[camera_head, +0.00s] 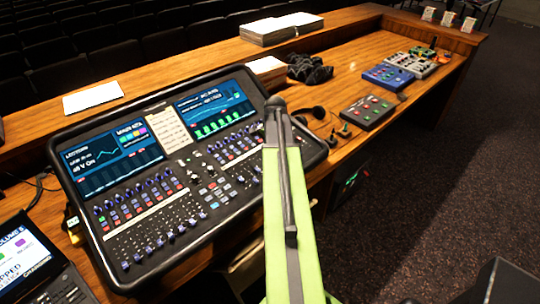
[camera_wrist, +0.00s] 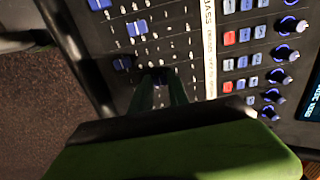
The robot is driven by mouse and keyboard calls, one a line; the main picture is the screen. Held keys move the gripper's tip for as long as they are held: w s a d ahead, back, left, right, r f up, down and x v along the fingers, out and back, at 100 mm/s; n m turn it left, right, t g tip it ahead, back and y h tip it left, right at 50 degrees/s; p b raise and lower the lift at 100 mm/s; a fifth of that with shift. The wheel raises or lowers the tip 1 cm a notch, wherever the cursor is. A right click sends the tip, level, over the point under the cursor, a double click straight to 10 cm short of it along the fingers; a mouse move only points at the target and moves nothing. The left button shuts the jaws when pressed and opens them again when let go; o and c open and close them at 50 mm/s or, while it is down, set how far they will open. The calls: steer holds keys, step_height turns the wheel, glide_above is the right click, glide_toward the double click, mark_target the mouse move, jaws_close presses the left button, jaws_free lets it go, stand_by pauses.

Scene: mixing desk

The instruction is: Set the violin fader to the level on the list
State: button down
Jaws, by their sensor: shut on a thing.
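The black mixing desk (camera_head: 160,205) stands tilted on the wooden counter, with rows of faders, knobs and lit buttons; part of it also shows in the wrist view (camera_wrist: 190,65). My gripper (camera_wrist: 161,86) is shut on a fader cap (camera_wrist: 160,74), mostly hidden between the fingers. I cannot read whether this is the violin channel. Other blue fader caps (camera_wrist: 137,27) stand at differing heights. A label strip (camera_wrist: 208,48) runs beside the faders, only partly readable. A pale sheet with small lines (camera_head: 168,131) lies between the two screens; its text is unreadable.
My green arm covers the desk's right part in the head view. A laptop (camera_head: 35,262) stands at the lower left. Open carpet (camera_head: 440,180) lies beyond the counter.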

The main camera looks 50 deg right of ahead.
steer(key=shift+w, duration=0.4)
steer(key=c, duration=1.2)
jaws_free()
steer(key=shift+c, duration=0.2)
steer(key=shift+r, duration=0.1)
step_height(320, 180, up, 17)
steer(key=s+p, duration=0.1)
steer(key=p, duration=1.6)
steer(key=shift+s, duration=0.4)
